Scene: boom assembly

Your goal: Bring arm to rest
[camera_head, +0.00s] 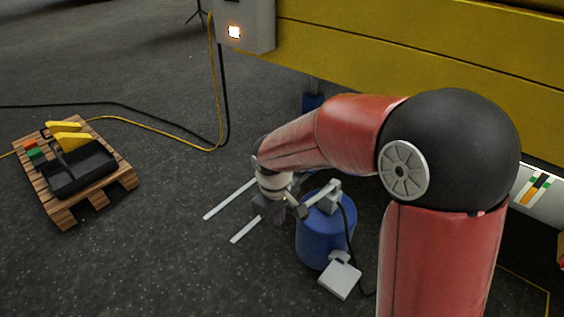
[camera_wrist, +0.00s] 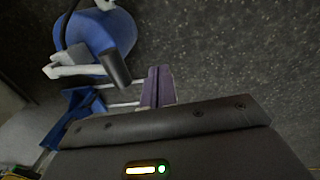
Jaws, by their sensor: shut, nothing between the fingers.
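My red and black arm bends out over the floor in the head view. My gripper (camera_head: 281,216) hangs at its end, small and dark, just left of a blue drum (camera_head: 318,240). In the wrist view, my gripper's fingers (camera_wrist: 156,88) are together with nothing between them. The blue drum also shows in the wrist view (camera_wrist: 97,30), at the upper left. I cannot tell whether my gripper touches anything beside the drum.
A grey fitting (camera_head: 327,197) sits on the drum, and a grey plate (camera_head: 340,279) is low beside it. A wooden pallet (camera_head: 118,178) with a black tray (camera_head: 78,170) stands left. A yellow beam (camera_head: 400,48) crosses behind. Floor between pallet and strips is clear.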

